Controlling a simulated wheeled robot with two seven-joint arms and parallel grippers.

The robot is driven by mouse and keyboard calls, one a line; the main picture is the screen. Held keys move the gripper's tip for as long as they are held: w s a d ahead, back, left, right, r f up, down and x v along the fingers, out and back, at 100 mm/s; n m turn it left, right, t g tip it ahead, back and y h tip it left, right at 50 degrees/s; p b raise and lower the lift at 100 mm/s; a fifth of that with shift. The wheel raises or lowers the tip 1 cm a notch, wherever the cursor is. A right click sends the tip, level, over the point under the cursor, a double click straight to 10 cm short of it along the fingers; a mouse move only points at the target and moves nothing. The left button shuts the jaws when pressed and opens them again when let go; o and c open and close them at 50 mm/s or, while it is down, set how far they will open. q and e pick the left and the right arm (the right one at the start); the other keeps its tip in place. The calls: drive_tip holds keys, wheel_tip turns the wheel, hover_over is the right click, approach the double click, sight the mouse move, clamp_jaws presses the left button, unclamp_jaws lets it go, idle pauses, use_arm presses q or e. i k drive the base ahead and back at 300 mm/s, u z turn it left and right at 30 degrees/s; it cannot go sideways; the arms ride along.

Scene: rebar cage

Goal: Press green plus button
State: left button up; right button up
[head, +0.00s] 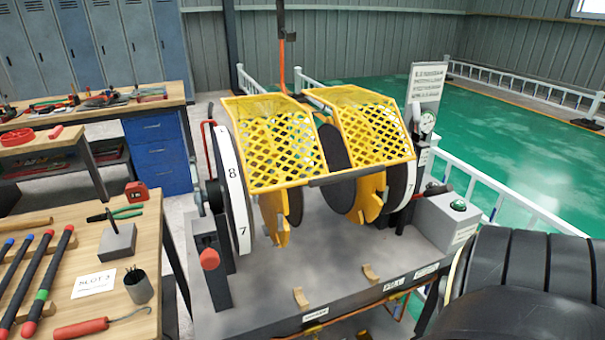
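A round green button (458,205) sits on top of a grey box (447,220) at the right end of the machine. Its marking is too small to read, so I cannot tell whether it bears a plus. A small label is on the box's front. Neither of my grippers shows in the head view. A large black ribbed part at the lower right looks like my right arm; it stands just in front of and right of the grey box and hides what lies behind it.
The machine (330,290) has yellow mesh guards (320,140) and numbered white discs. A pressure gauge (427,122) and a sign (427,85) stand behind the button. A wooden workbench (70,235) with tools is at left. White railings (510,195) border the green floor.

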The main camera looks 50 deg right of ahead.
sight(458, 204)
drive_tip(key=z, duration=1.7)
drive_tip(key=k, duration=0.65)
drive_tip(key=z, duration=0.45)
drive_tip(key=i, duration=1.6)
drive_tip(key=u, duration=0.6)
